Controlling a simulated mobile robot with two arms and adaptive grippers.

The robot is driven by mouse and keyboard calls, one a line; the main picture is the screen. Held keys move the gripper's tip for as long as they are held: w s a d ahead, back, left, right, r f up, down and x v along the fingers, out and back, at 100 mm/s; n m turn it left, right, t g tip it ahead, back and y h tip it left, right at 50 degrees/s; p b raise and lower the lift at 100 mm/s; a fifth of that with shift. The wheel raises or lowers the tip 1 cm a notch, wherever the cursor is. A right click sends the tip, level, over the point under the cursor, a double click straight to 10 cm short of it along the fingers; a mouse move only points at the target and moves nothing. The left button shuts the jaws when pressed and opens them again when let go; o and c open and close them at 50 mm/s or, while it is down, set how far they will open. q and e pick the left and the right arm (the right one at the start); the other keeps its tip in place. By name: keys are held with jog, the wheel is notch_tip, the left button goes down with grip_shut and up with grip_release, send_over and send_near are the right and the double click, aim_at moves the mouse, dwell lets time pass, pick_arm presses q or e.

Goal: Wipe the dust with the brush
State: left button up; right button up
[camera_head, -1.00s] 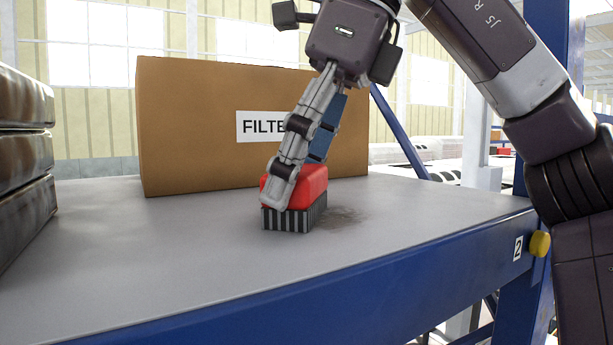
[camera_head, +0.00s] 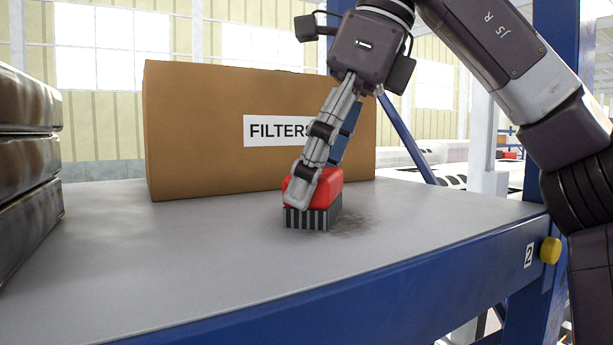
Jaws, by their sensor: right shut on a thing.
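My right gripper (camera_head: 314,188) comes down from above and is shut on the brush. The brush (camera_head: 327,192) has a red top and dark and grey striped bristles. Its bristles are down at the grey shelf top, at the left edge of the dust. The dust (camera_head: 352,224) is a brownish-grey smudge on the shelf, showing to the right of the brush; the brush may hide part of it. One finger covers part of the brush's near left side. My left gripper is not in view.
A brown cardboard box (camera_head: 200,135) labelled FILTERS stands behind the brush. Dark stacked items (camera_head: 28,165) stand at the left. The grey shelf (camera_head: 150,255) is clear in front, with a blue front edge and a yellow knob (camera_head: 550,250) at right.

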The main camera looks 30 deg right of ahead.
aim_at(338, 192)
jog(key=shift+s+a+f, duration=0.1)
jog(key=shift+s+a, duration=0.05)
jog(key=shift+s, duration=2.4)
jog(key=shift+s+a, duration=0.1)
jog(key=shift+s, duration=2.45)
jog(key=shift+w+d, duration=0.2)
jog(key=shift+w, duration=3.7)
jog(key=shift+w+d, duration=0.1)
jog(key=shift+w, duration=1.6)
jog(key=shift+d, duration=1.2)
jog(key=shift+s, duration=0.2)
jog(key=shift+s+a, duration=0.2)
jog(key=shift+s, duration=1.2)
jog(key=shift+s+d, duration=0.1)
jog(key=shift+s, duration=0.4)
jog(key=shift+o, duration=0.2)
jog(key=shift+s+a+f, duration=0.1)
jog(key=shift+s, duration=0.8)
jog(key=shift+s+a+f, duration=0.1)
jog(key=shift+s, duration=0.75)
